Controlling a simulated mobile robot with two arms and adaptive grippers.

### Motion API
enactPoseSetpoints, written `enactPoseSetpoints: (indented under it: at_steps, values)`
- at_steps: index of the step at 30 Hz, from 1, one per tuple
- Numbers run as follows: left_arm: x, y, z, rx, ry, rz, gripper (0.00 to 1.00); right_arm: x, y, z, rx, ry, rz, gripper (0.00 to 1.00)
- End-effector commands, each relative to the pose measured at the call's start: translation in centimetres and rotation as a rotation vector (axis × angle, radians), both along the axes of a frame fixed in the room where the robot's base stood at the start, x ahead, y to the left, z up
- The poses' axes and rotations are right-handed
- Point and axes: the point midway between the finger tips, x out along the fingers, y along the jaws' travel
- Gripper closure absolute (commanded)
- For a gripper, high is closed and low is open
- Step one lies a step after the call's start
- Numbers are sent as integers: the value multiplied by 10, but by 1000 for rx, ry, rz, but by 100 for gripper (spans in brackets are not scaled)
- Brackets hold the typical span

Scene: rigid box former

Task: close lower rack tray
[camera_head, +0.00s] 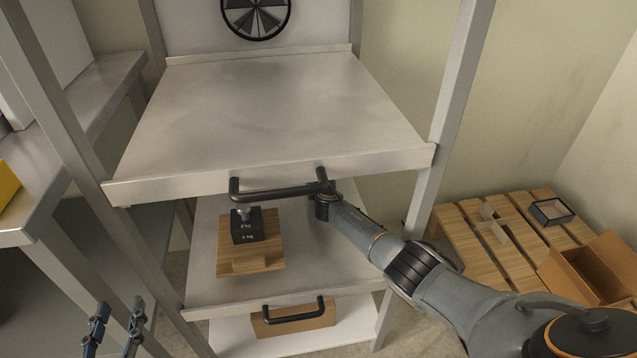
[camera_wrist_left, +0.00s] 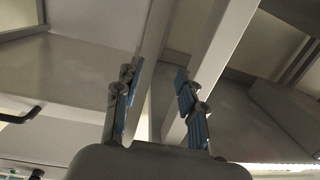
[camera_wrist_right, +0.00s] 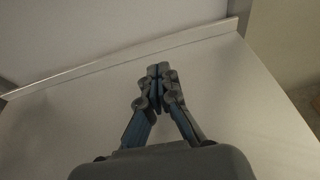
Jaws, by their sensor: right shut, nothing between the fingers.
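The lower rack tray (camera_head: 335,265) is a grey metal sheet with a black bar handle (camera_head: 293,312) at its front. It carries a wooden board (camera_head: 262,262) with a black weight (camera_head: 247,228) on it. My right arm reaches from the right into the gap between the lower and upper trays. Its gripper is hidden by the upper tray in the head view. In the right wrist view my right gripper (camera_wrist_right: 158,72) is shut and empty, over a pale flat surface with a raised edge. My left gripper (camera_head: 112,322) is open and empty, left of the rack's front.
The upper tray (camera_head: 270,110) is empty; its black handle (camera_head: 280,190) is close to my right wrist. Rack posts (camera_head: 455,110) flank the trays. A wooden pallet (camera_head: 480,250) with an open cardboard box (camera_head: 595,270) is at right. A side table (camera_head: 30,180) is at left.

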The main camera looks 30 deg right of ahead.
Motion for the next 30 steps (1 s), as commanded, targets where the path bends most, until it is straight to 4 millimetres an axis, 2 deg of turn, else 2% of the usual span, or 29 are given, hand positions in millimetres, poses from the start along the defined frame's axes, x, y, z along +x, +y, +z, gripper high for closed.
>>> enactPoseSetpoints:
  at_steps: [8, 14, 18, 24, 30]
  values:
    - [-22, 14, -53, 77, 315, 22, 60, -12, 5, 7, 2, -1, 3, 100]
    - [-50, 27, -87, 130, 538, 37, 60, -22, 8, 10, 2, -1, 3, 100]
    - [-76, 37, -107, 164, 697, 49, 60, -29, 9, 13, 2, 0, 2, 100]
    - [-118, 51, -125, 212, 922, 65, 60, -42, 14, 17, 1, 0, 3, 100]
    - [-161, 64, -134, 251, 1120, 78, 60, -55, 17, 21, 1, 0, 3, 100]
